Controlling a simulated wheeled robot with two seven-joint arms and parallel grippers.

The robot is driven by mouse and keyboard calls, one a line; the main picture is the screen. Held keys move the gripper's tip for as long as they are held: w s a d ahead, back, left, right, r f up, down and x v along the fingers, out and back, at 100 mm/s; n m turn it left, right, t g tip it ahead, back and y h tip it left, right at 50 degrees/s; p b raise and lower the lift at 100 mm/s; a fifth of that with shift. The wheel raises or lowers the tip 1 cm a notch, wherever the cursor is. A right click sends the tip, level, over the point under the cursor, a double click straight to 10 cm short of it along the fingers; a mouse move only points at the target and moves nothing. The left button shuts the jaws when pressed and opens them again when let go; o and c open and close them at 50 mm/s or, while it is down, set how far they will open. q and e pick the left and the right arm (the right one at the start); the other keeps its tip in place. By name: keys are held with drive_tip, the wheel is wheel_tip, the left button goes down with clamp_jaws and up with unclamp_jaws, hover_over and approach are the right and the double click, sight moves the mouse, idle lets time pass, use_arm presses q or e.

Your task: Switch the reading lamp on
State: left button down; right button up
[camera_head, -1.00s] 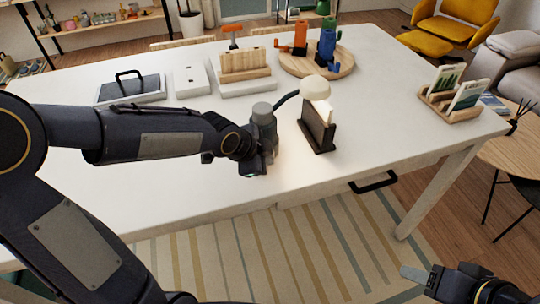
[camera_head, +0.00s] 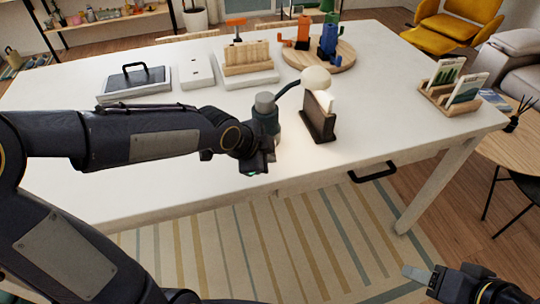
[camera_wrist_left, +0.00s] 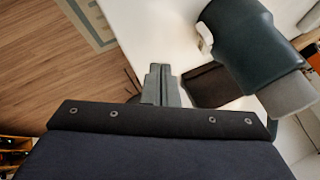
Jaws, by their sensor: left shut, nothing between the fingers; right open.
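The reading lamp has a dark green body (camera_head: 266,120) with a grey cap, a thin curved dark arm and a cream domed shade (camera_head: 316,78). A warm bright patch lies under the shade and on the nearby table, so it looks lit. My left gripper (camera_head: 256,168) is shut and empty, just in front of the lamp body and partly hiding its foot. In the left wrist view its closed fingers (camera_wrist_left: 160,85) are beside the lamp body (camera_wrist_left: 240,45), apart from it. A small white switch-like part (camera_wrist_left: 204,38) shows on that body. My right gripper (camera_head: 416,276) is open, low at right.
The white table (camera_head: 200,195) has clear room at its front. A dark holder (camera_head: 319,122) stands right of the lamp. A round wooden board (camera_head: 343,60), white boxes (camera_head: 196,72) and a card rack (camera_head: 440,100) stand further off. A drawer handle (camera_head: 373,172) juts from the front.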

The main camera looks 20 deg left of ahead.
use_arm(q)
drive_tip(key=s+r, duration=0.4)
drive_tip(key=r, duration=0.1)
drive_tip(key=shift+s+a+r+p, duration=0.15)
drive_tip(key=shift+s+r+p, duration=0.05)
drive_tip(key=shift+r+p, duration=0.2)
drive_tip(key=s+a+f+n, duration=0.1)
drive_tip(key=s+a+n, duration=0.2)
drive_tip(key=s+n, duration=0.5)
drive_tip(key=s+a+f+n, duration=0.2)
drive_tip(key=s+a+n, duration=0.1)
drive_tip(key=s+n, duration=0.5)
drive_tip(key=shift+s+a+n+g, duration=0.2)
drive_tip(key=shift+s+n+g, duration=0.1)
drive_tip(key=shift+s, duration=0.15)
